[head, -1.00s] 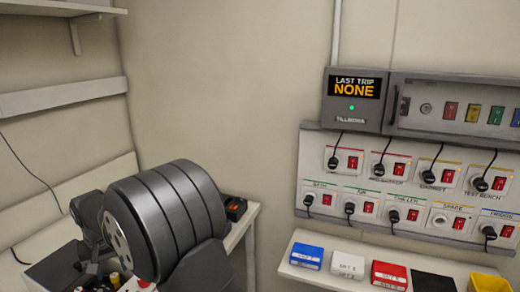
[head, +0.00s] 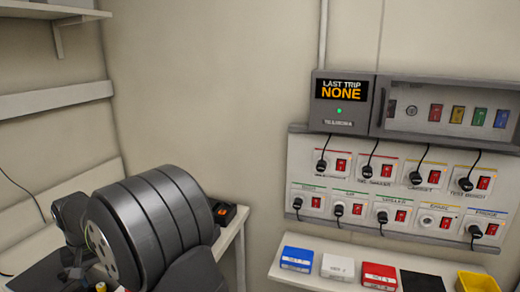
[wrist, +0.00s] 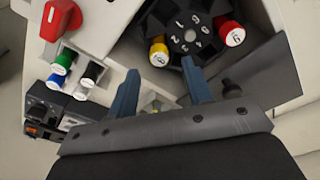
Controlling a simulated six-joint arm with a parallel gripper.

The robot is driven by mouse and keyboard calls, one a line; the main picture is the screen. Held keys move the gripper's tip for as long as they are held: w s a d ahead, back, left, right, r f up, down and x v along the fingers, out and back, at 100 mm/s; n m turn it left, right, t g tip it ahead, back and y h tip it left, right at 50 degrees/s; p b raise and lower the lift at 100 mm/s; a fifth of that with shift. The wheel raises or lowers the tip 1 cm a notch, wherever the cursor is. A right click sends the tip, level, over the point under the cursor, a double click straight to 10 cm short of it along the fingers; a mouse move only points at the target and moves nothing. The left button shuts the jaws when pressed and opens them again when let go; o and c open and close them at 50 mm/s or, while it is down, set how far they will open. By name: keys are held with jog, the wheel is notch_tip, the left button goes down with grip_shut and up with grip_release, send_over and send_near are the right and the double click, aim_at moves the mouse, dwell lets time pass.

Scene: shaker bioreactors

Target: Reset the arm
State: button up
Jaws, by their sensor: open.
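My gripper (wrist: 160,88) shows in the wrist view with its two blue-grey fingers spread apart and nothing between them. It is above a white work surface (wrist: 118,30). Beyond the fingers is a dark numbered carousel (wrist: 190,35) holding a yellow-banded vial (wrist: 158,50) and a red-banded vial (wrist: 231,33). In the head view my arm's large dark ribbed joint fills the lower left, and the gripper's fingers are hidden there.
A panel of plugs and red switches (head: 400,185) is on the right wall. Below it a shelf (head: 325,283) holds coloured boxes. The wall between is bare.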

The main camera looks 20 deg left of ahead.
aim_at(101, 287)
jog(key=f, duration=0.3)
jog(key=shift+s+d+f, duration=0.2)
jog(key=shift+d+f, duration=0.15)
jog(key=shift+f, duration=0.05)
jog(key=r, duration=0.6)
jog(key=shift+w+a+r, duration=0.2)
jog(key=shift+a+r, duration=0.1)
jog(key=shift+a, duration=0.1)
dwell(0.6)
